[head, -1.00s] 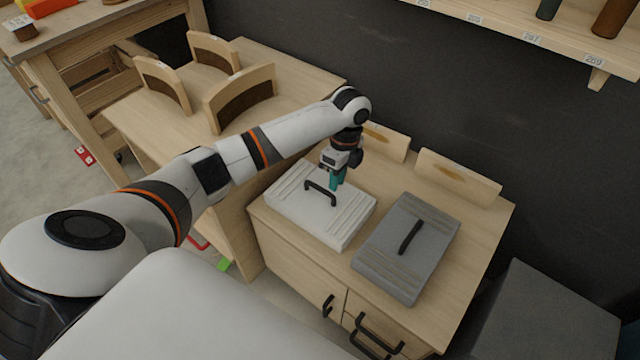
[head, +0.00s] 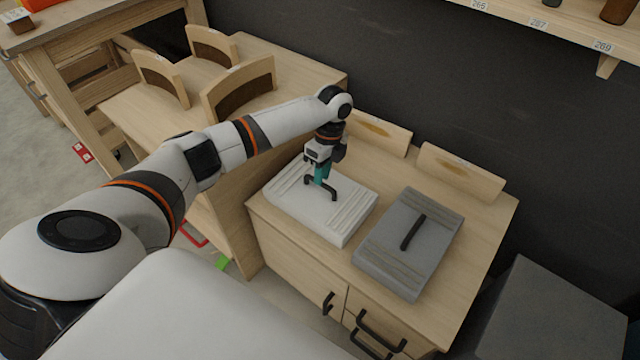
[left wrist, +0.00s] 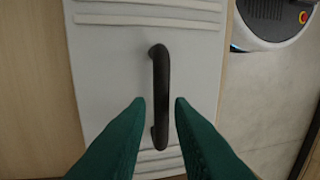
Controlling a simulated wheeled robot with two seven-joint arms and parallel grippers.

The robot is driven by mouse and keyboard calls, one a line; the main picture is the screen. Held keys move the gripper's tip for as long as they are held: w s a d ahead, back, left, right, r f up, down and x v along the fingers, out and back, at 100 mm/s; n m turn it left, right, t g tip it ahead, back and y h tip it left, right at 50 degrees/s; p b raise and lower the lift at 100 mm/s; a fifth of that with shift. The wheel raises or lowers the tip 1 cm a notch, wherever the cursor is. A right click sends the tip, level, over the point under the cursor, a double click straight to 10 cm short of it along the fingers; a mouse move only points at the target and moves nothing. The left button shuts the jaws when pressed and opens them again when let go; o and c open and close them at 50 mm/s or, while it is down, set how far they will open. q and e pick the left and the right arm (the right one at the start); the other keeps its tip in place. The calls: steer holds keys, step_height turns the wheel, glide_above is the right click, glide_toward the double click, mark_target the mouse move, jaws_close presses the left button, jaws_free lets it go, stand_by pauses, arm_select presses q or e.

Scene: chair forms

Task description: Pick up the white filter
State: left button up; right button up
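The white filter (head: 335,219) is a flat white box with ridged ends and a black handle on top. It lies on the wooden cabinet, left of a similar grey one. In the left wrist view the white filter (left wrist: 110,65) fills the middle, with its black handle (left wrist: 159,95) upright in the picture. My left gripper (head: 319,180) is above the white filter at the handle. In the left wrist view its green fingers (left wrist: 159,103) are open, one on each side of the handle, with gaps showing. My right gripper is not in view.
The grey filter (head: 412,248) with a black handle lies just right of the white one. Two wooden panels (head: 458,172) stand at the cabinet's back edge by the dark wall. A wooden table (head: 293,68) with curved chair parts (head: 240,90) stands to the left.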

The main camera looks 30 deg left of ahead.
mark_target(320, 192)
arm_select(q)
steer(key=f, duration=0.3)
steer(key=shift+s+a+f+b, duration=0.1)
steer(key=shift+s+f+b, duration=0.2)
steer(key=shift+s+b, duration=0.1)
jaws_close()
steer(key=shift+r, duration=0.15)
stand_by(0.8)
